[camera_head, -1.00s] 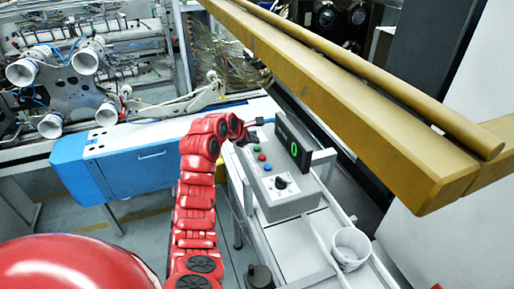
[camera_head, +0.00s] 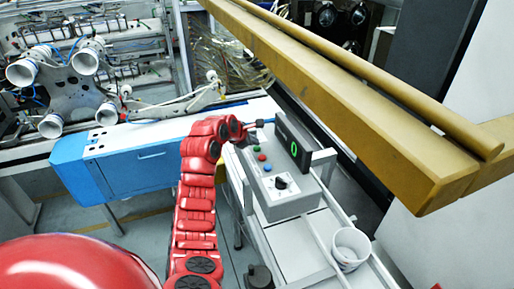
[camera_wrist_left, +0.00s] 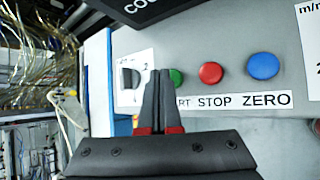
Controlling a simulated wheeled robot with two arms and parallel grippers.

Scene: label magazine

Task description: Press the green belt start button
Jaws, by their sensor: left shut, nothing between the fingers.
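The green button (camera_head: 256,148) is on the sloped top of a grey control box (camera_head: 290,205). In the left wrist view, the green button (camera_wrist_left: 177,77) shows just right of my fingertips, partly hidden by the right finger. The label under it is partly covered, with "RT" visible. My left gripper (camera_wrist_left: 158,76) is shut and empty, pointing at the panel. Contact with the panel cannot be told. My right gripper is not in view.
A red button (camera_wrist_left: 210,73) labelled STOP and a blue button (camera_wrist_left: 263,66) labelled ZERO sit to the right. A black display (camera_head: 294,143) stands behind the buttons. A white cup (camera_head: 350,247) stands on the conveyor frame.

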